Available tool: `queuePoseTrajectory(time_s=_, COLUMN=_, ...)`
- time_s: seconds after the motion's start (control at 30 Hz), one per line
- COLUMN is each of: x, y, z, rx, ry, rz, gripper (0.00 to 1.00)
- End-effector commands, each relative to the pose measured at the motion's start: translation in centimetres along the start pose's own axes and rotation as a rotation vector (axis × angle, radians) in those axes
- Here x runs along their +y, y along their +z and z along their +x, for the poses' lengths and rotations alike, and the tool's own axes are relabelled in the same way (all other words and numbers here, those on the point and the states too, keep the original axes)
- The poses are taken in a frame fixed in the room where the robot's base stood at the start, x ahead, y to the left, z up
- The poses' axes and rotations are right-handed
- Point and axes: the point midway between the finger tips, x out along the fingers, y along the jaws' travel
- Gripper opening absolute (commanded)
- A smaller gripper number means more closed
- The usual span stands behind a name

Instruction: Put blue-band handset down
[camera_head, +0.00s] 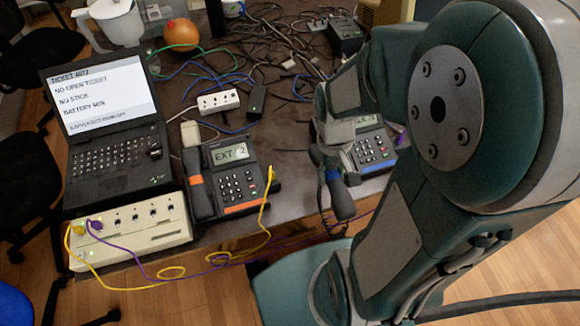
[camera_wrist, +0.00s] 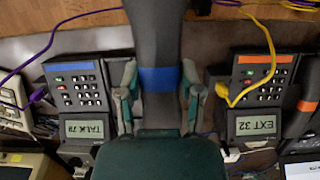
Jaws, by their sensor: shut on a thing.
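The blue-band handset (camera_wrist: 157,35) is dark, with a blue band around its middle. My gripper (camera_wrist: 158,82) is shut on it near that band, one finger on each side. In the head view, the handset (camera_head: 341,199) hangs tilted by the table's front edge, its curly cord dangling beside it. The blue-striped phone base (camera_head: 374,152) is just right of the handset, partly hidden by my arm; it also shows in the wrist view (camera_wrist: 78,88), its screen reading TALK. I cannot tell whether the handset touches anything below.
The orange-striped phone (camera_head: 235,180), its screen reading EXT, has its handset (camera_head: 198,184) in place to the left. A laptop (camera_head: 105,120) and a white switch box (camera_head: 130,230) with yellow and purple cables stand farther left. Tangled cables (camera_head: 275,50) cover the table's back.

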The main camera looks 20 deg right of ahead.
Motion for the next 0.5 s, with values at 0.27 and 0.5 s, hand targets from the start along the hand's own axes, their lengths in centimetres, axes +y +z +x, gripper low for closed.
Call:
queuePoseTrajectory(time_s=0.27, x=-1.3, y=-3.1, z=0.9, rx=-0.009, ry=0.004, rz=-0.008, gripper=0.00)
queuePoseTrajectory(time_s=0.5, x=-3.4, y=-7.6, z=2.0, rx=-0.009, ry=0.013, rz=-0.006, gripper=0.00)
